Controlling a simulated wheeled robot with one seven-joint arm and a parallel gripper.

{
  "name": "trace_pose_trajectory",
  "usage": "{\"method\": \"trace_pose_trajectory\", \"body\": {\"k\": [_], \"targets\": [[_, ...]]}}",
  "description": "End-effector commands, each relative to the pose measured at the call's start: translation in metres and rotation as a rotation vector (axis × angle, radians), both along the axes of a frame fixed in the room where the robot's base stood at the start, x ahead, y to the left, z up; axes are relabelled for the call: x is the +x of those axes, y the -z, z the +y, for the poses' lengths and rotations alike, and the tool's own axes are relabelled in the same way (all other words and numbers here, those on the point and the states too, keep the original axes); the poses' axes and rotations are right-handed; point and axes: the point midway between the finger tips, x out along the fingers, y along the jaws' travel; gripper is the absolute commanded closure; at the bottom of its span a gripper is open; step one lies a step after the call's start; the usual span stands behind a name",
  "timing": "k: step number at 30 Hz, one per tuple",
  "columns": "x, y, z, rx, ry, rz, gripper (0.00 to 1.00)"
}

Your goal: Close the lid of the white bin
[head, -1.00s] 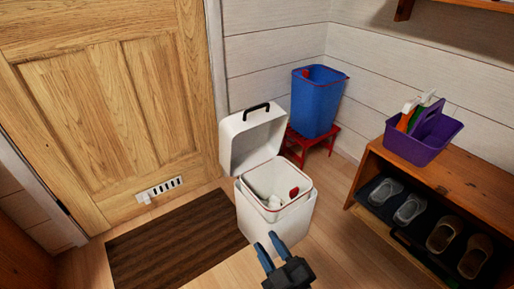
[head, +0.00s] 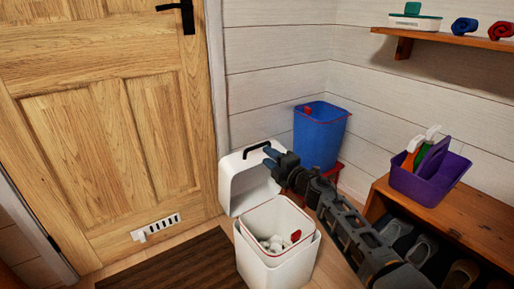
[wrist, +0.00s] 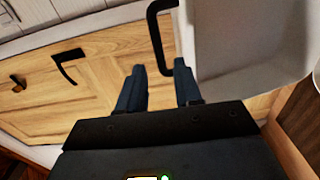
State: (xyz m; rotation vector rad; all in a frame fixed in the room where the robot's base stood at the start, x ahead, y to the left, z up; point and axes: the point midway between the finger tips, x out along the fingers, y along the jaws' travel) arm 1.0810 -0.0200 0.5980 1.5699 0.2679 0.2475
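The white bin (head: 272,268) stands on the floor in the head view, with an inner bucket and some pale contents. Its lid (head: 240,185) is open, tipped up at the back, with a black handle (head: 257,148) on top. My gripper (head: 269,157) is at the lid's upper right edge, near the handle. In the wrist view the two blue fingers (wrist: 157,88) are apart with nothing between them. The handle (wrist: 158,40) shows just beyond the fingers and the lid's white surface (wrist: 250,40) lies to their right. I cannot tell whether a finger touches the lid.
A blue bucket (head: 320,135) on a red stool (head: 327,170) stands behind my arm. A wooden shoe rack (head: 455,215) with a purple caddy (head: 425,180) is at the right. A wooden door (head: 110,110) and brown mat (head: 175,262) are at the left.

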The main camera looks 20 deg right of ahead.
Motion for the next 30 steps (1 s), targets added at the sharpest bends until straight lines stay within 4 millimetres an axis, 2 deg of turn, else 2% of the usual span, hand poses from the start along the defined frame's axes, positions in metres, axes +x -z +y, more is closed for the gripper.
{"method": "trace_pose_trajectory", "body": {"k": [5,12,18,30], "targets": [[0.013,0.003,0.003,-0.007,-0.002,-0.001,0.66],[0.045,0.005,0.015,-0.005,-0.001,-0.003,0.66],[0.065,0.004,0.021,-0.005,0.0,-0.002,0.66],[0.074,0.0,0.024,-0.003,0.001,-0.001,0.66]]}}
